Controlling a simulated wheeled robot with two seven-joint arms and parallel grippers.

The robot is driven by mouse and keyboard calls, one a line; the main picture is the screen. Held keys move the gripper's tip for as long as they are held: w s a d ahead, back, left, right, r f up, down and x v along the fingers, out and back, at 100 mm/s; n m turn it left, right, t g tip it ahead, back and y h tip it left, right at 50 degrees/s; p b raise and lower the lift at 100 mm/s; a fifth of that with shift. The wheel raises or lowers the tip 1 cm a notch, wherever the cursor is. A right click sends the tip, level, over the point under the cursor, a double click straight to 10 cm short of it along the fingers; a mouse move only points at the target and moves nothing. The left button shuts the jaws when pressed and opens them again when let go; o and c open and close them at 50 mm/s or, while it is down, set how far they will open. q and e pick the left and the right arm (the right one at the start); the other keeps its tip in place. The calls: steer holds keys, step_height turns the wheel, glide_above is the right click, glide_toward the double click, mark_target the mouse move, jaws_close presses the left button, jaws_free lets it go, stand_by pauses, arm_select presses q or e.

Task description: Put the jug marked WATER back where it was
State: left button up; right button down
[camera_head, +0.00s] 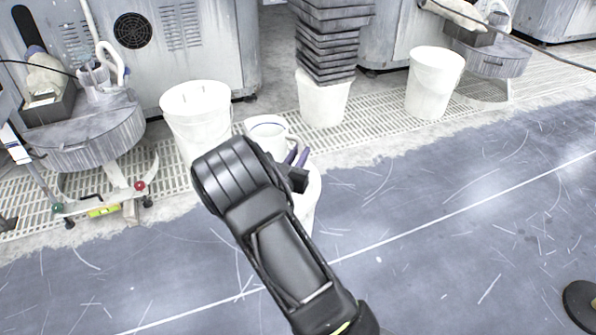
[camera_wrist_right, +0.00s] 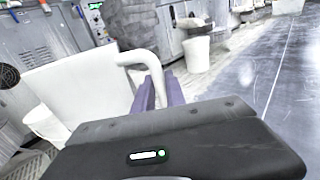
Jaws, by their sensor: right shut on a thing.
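My right gripper (camera_head: 297,157) is shut on the handle of a white jug (camera_head: 268,132), which looks close to upright. In the right wrist view the jug (camera_wrist_right: 85,90) fills the left side, and the gripper's purple fingers (camera_wrist_right: 158,92) are at its handle (camera_wrist_right: 147,62). No WATER marking shows on it in either view. The jug is above or just behind a white bucket (camera_head: 312,195) partly hidden by my arm; I cannot tell whether they touch. Another white jug (camera_head: 95,78) stands on a small grey side table (camera_head: 90,140) at the left. My left gripper is not in view.
Behind, dark stacked trays (camera_head: 327,40) rest on a white bucket (camera_head: 322,102); another bucket (camera_head: 432,85) stands right. Grey machines line the back.

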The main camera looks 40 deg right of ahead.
steer(key=shift+r, duration=0.15)
step_height(320, 180, down, 5)
steer(key=b, duration=0.2)
steer(key=shift+b, duration=0.4)
steer(key=c, duration=1.8)
jaws_free()
steer(key=shift+f, duration=0.25)
steer(key=o, duration=0.4)
steer(key=shift+r, duration=0.1)
